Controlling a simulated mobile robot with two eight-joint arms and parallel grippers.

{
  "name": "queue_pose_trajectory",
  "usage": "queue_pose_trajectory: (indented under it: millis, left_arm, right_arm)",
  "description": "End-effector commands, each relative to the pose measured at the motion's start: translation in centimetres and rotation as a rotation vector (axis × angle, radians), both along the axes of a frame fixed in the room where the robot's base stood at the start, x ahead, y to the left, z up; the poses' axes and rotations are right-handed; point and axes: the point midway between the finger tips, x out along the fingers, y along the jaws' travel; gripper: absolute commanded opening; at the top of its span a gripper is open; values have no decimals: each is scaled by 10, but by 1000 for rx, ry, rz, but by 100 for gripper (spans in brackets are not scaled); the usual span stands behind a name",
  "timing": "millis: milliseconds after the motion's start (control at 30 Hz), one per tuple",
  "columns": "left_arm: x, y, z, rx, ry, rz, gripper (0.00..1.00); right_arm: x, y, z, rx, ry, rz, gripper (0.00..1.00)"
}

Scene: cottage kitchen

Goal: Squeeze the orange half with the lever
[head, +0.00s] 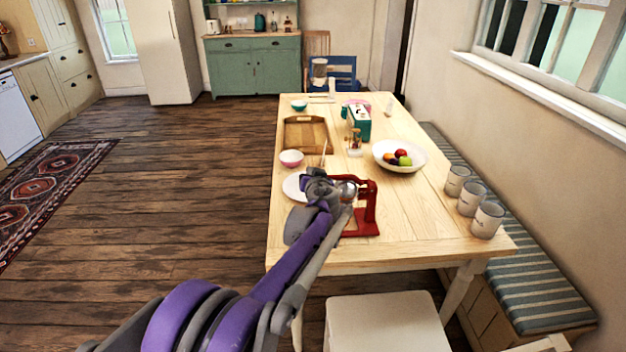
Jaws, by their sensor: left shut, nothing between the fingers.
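A red lever juicer (369,208) stands near the front of the wooden table, on a red base. My left arm reaches in from the bottom left, and its gripper (322,186) is shut at the left side of the juicer, close to its metal part (348,190). I cannot tell whether the gripper touches the lever. The gripper and arm hide part of the juicer. I cannot make out the orange half. My right gripper is not in view.
A white chair (385,320) stands at the front; a striped bench (530,285) is on the right.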

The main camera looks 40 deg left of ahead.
Motion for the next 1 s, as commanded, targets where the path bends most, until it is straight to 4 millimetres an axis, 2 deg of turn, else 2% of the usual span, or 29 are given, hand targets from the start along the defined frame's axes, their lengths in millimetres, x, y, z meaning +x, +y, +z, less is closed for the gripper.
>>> queue_pose_trajectory:
  millis: [167,300,400,867,1000]
  left_arm:
    - [26,27,-9,1,1,1,0]
    - [21,30,-32,2,1,0,0]
    - [19,32,-41,1,1,1,0]
    - [17,33,-48,0,0,0,0]
    - [16,35,-59,-19,-17,0,0]
  right_arm:
    - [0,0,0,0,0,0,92]
    - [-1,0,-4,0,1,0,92]
    - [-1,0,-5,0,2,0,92]
    - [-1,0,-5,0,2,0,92]
    - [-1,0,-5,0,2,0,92]
